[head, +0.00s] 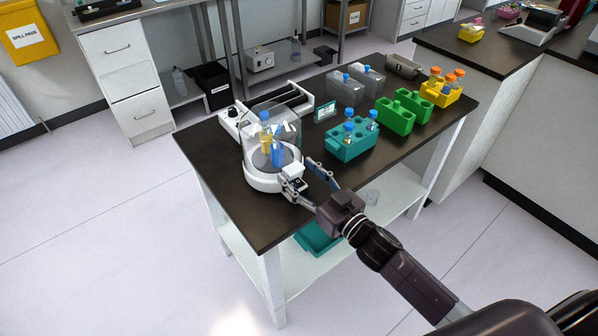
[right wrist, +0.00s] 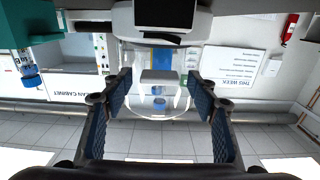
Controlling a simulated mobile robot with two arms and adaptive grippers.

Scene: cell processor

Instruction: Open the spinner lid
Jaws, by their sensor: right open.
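The spinner (head: 262,183) is a round white device at the near left of the dark bench. A clear cover (head: 262,108) shows around and above the yellow and blue pieces in it; I cannot tell whether it is shut or raised. A white block (head: 297,171) sits at the spinner's front right edge. My right gripper (head: 304,178) is open, with its fingers either side of this block. In the right wrist view, the block (right wrist: 158,82) lies between the spread blue-padded fingers, with a gap on each side. My left gripper is not in view.
A teal rack (head: 350,148) with blue-capped tubes stands right of the spinner. Green racks (head: 396,115) and a yellow rack (head: 441,92) stand farther right. A white device with dark bars (head: 279,98) is behind the spinner. The bench front right is clear.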

